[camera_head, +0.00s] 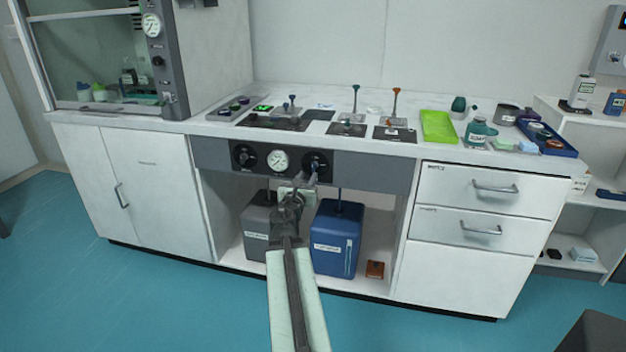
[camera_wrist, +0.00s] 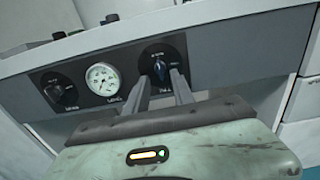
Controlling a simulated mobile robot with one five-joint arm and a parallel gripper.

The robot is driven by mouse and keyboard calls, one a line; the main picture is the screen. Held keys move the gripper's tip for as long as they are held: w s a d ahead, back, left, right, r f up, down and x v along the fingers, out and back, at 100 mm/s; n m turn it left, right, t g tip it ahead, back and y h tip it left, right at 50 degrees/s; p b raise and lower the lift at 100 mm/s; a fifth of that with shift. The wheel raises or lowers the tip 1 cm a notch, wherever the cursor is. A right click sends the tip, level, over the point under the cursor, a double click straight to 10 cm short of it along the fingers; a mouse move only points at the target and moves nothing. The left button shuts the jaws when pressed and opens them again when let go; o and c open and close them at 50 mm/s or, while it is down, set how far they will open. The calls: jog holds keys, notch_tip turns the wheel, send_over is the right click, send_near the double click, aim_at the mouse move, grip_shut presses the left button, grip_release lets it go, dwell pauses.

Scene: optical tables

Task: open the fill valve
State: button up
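The dark control panel under the bench front carries two round valve knobs with a gauge between them. The right knob, whose small label seems to read FILL, shows in the head view (camera_head: 318,160) and the wrist view (camera_wrist: 158,66), with a bluish handle in its middle. My gripper (camera_head: 313,178) reaches up to this knob from below.
The left knob (camera_head: 244,156) and the gauge (camera_head: 278,160) sit beside it on the panel. Below, a grey container (camera_head: 258,226) and a blue container (camera_head: 337,238) stand in the open bay. Drawers (camera_head: 480,208) lie to the right. The floor in front is clear.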

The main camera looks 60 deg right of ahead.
aim_at(313, 166)
jog(key=x, duration=0.7)
jog(key=shift+w+d, duration=0.15)
jog(key=shift+d, duration=0.2)
grip_shut()
